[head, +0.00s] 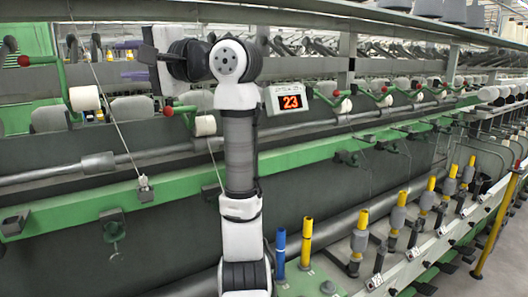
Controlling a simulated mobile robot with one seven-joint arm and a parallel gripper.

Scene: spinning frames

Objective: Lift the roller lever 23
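A small display (286,102) reads 23 in red, just right of my arm. Close to its right is a green roller lever (322,98) with a red ball end and a white roller (343,105). Left of my arm is another green lever (188,116) with a red ball and a white roller (205,126). I cannot tell for certain which lever belongs to 23. My gripper (150,55) is at upper left, partly hidden by my dark wrist and apart from the levers near the display. Its fingers are too unclear to show whether it is open or shut.
A further lever (62,72) with a white roller (84,98) stands at far left. A long grey shaft (60,172) and green rail (75,212) cross the machine. Yellow-topped spindles (307,240) and a blue one (281,250) stand at lower right.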

